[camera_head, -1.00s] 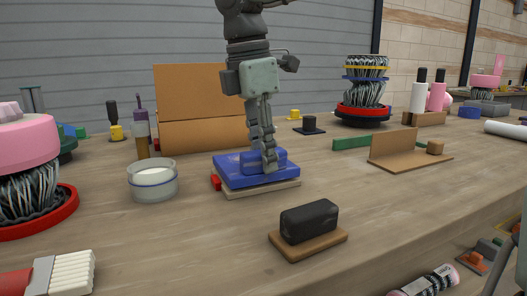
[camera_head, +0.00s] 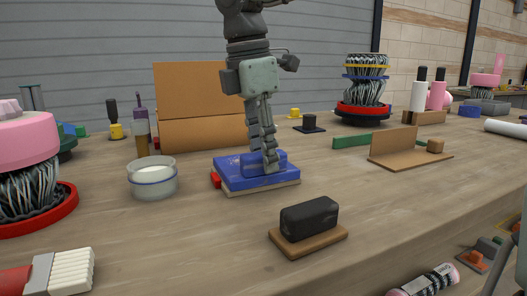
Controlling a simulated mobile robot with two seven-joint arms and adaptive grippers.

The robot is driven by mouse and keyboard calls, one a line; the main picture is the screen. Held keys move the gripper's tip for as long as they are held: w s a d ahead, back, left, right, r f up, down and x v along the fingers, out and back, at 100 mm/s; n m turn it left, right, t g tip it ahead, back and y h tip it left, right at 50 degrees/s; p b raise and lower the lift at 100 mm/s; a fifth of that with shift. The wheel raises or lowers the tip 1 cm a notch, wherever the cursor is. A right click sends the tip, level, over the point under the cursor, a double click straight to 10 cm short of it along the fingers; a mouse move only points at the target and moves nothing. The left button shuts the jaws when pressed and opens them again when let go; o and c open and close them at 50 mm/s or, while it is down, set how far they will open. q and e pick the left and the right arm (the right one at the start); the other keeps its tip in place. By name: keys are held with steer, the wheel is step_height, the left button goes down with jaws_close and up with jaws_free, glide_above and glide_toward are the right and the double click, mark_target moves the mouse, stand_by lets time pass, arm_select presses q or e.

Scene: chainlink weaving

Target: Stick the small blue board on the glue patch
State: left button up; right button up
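The small blue board (camera_head: 235,183) lies flat on a pale base (camera_head: 268,191) in the middle of the bench, with a raised blue block (camera_head: 250,166) on its top. My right gripper (camera_head: 266,165) comes down from above with its fingers at this block, and it looks shut on it. A red piece (camera_head: 215,179) shows at the left edge of the base. No glue patch shows; the board covers most of the base top. My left gripper is not in view.
A clear jar of white stuff (camera_head: 153,178) stands just left of the board. A black block on a wooden base (camera_head: 308,224) is in front, to the right. An upright brown panel (camera_head: 200,100) stands behind. A brush (camera_head: 60,274) lies front left.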

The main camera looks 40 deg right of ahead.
steer(key=shift+o, duration=1.4)
step_height(320, 180, up, 12)
steer(key=a, duration=0.1)
steer(key=shift+w+a, duration=0.15)
steer(key=shift+a, duration=0.25)
